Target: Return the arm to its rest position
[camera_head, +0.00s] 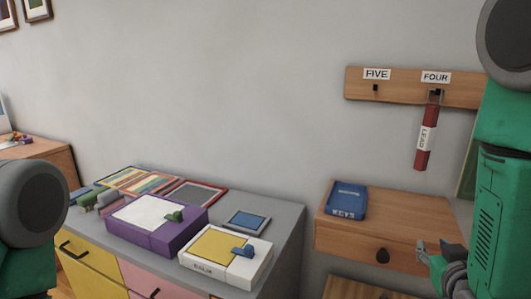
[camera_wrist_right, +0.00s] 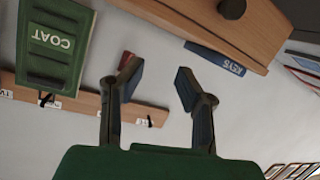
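My right gripper (camera_head: 437,262) is at the lower right of the head view, in front of the wooden drawer unit. In the right wrist view my right gripper (camera_wrist_right: 158,85) has its two fingers spread apart with nothing between them. My right arm (camera_head: 500,190) runs down the right edge of the head view. Part of my left arm (camera_head: 35,210) shows at the left edge; the left gripper is not visible. A red leash labelled LEASH (camera_head: 426,138) hangs from the peg under the FOUR label (camera_head: 436,77).
The peg under the FIVE label (camera_head: 376,74) is empty. A blue KEYS box (camera_head: 346,201) lies on the wooden drawer unit (camera_head: 385,235). A purple box (camera_head: 156,222) and a white box (camera_head: 225,255) sit on the grey cabinet top. A green COAT item (camera_wrist_right: 55,45) shows in the wrist view.

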